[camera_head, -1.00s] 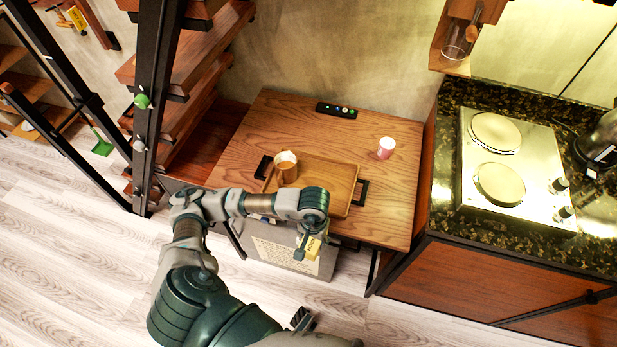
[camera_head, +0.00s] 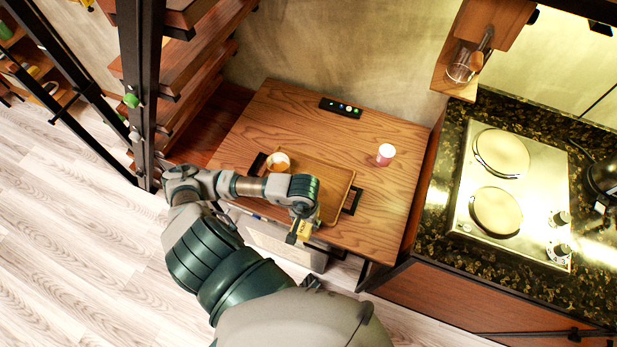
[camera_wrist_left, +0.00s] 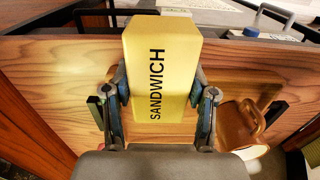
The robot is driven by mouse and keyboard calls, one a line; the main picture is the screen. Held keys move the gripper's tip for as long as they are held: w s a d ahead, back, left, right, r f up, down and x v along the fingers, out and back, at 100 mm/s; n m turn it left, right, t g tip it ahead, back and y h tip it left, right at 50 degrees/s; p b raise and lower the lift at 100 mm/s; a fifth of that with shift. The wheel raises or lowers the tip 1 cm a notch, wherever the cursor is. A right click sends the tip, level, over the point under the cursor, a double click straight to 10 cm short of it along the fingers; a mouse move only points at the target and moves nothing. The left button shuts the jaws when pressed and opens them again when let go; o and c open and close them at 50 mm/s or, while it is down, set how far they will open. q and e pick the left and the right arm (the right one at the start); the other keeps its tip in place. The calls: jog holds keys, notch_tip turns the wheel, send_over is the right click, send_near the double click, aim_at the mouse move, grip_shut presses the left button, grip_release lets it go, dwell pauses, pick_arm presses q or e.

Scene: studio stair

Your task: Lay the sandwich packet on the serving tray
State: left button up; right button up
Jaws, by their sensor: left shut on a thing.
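The sandwich packet (camera_wrist_left: 160,65) is a yellow block with black lettering in the left wrist view. My left gripper (camera_wrist_left: 160,98) is shut on it, one finger on each side. In the head view the packet (camera_head: 303,231) shows small and yellow below my left gripper (camera_head: 300,222), over the tray's near edge; its height above the tray is hard to tell. The serving tray (camera_head: 328,170) is brown wood with dark handles, partly hidden by my left arm. A mug (camera_head: 278,161) stands at its left end. My right gripper is not in view.
The tray rests on a wooden table (camera_head: 385,205). A pink and white cup (camera_head: 386,154) and a black remote (camera_head: 341,107) stand clear of the tray. A counter with a hob (camera_head: 510,190) is at right, stair steps (camera_head: 190,75) at left.

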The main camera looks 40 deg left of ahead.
pick_arm(q)
jog(key=w+a, duration=0.3)
jog(key=w+a+f+p, duration=0.1)
jog(key=w+a, duration=0.5)
jog(key=a, duration=0.1)
jog(key=shift+w+f, duration=0.2)
notch_tip(320, 180, down, 3)
jog(key=shift+d+r+p, duration=0.1)
jog(key=shift+p, duration=0.2)
jog(key=shift+f, duration=0.3)
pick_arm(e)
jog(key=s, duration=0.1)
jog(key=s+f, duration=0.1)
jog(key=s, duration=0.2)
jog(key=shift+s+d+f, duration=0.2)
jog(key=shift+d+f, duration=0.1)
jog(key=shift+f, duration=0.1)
pick_arm(q)
jog(key=o, duration=1.2)
jog(key=shift+a, duration=0.2)
jog(key=shift+c, duration=0.2)
jog(key=shift+o, duration=0.5)
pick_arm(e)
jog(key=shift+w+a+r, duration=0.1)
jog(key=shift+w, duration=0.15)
pick_arm(q)
jog(key=shift+d, duration=0.1)
